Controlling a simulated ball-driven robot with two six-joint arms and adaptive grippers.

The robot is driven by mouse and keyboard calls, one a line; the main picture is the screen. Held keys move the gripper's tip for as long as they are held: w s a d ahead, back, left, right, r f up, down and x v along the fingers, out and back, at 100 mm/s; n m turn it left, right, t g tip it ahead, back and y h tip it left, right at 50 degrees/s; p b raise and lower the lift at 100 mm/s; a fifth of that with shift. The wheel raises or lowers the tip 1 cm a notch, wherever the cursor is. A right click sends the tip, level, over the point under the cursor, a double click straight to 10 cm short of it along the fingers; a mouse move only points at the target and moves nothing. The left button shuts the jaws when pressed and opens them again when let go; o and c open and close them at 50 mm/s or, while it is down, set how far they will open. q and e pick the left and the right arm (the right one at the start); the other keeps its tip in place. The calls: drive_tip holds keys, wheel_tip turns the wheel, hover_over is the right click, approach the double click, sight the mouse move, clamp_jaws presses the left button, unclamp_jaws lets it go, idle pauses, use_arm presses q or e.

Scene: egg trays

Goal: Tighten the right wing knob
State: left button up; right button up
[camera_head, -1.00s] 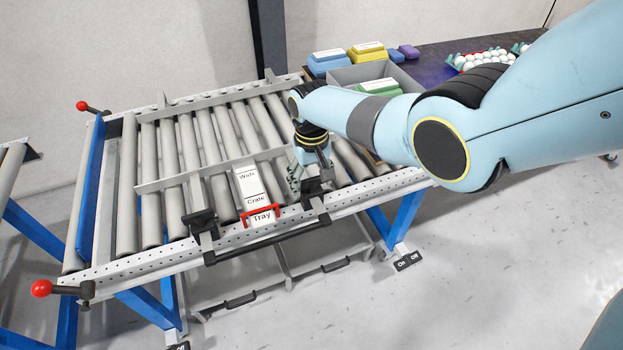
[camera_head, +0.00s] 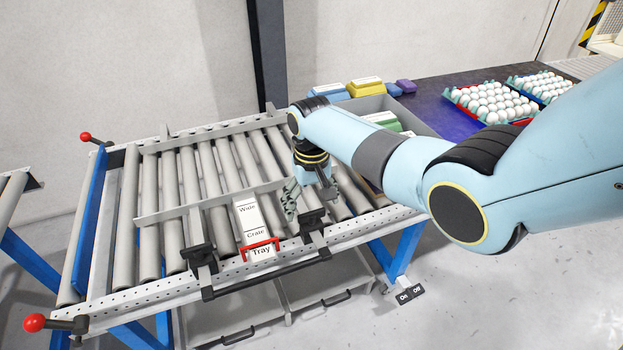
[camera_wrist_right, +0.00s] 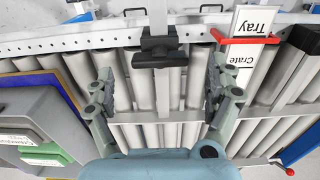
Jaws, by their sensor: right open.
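The right wing knob (camera_head: 312,223) is black and sits on the front rail of the roller conveyor, right of the Wide/Crate/Tray label (camera_head: 250,222). It also shows in the right wrist view (camera_wrist_right: 160,50), wings lying crosswise on a grey bar. My right gripper (camera_head: 309,199) is open and empty above and behind the knob. In the right wrist view my right gripper (camera_wrist_right: 160,80) has its fingers spread wide, one on each side of the knob's line, with the knob beyond, apart from both. The left wing knob (camera_head: 198,252) is left of the label. My left gripper is out of view.
The conveyor has a grey guide bar (camera_head: 178,212) across its rollers and a black handle (camera_head: 265,276) in front. A grey bin (camera_head: 372,104) with coloured cartons stands at the back right. Egg trays (camera_head: 492,100) lie on the dark table (camera_head: 428,100).

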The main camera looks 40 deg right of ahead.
sight(312, 213)
wheel_tip(312, 213, up, 8)
drive_tip(key=shift+s, duration=0.1)
idle(0.6)
drive_tip(key=s+a+n+t, duration=0.1)
drive_tip(key=s+n, duration=0.1)
drive_tip(key=s, duration=0.9)
drive_tip(key=s+a+r+n+t+h, duration=0.1)
drive_tip(key=s+r, duration=0.3)
drive_tip(key=s, duration=0.3)
drive_tip(key=s+a+r+n+t, duration=0.1)
drive_tip(key=s+r+t, duration=0.1)
drive_tip(key=s+r, duration=0.45)
drive_tip(key=s+d+f+g+b, duration=0.15)
drive_tip(key=f+b, duration=0.45)
drive_tip(key=f, duration=1.3)
drive_tip(key=s+d+f+b, duration=0.15)
drive_tip(key=f+b, duration=0.35)
drive_tip(key=f, duration=1.5)
drive_tip(key=s+f+g+b, duration=0.1)
drive_tip(key=s+f+b, duration=0.4)
drive_tip(key=s+f, duration=0.4)
drive_tip(key=s+f+b, duration=0.5)
drive_tip(key=s+f, duration=0.5)
drive_tip(key=f, duration=0.7)
drive_tip(key=shift+f+m+g, duration=0.25)
drive_tip(key=shift+m+g, duration=0.1)
drive_tip(key=shift+m, duration=0.05)
drive_tip(key=shift+d, duration=0.1)
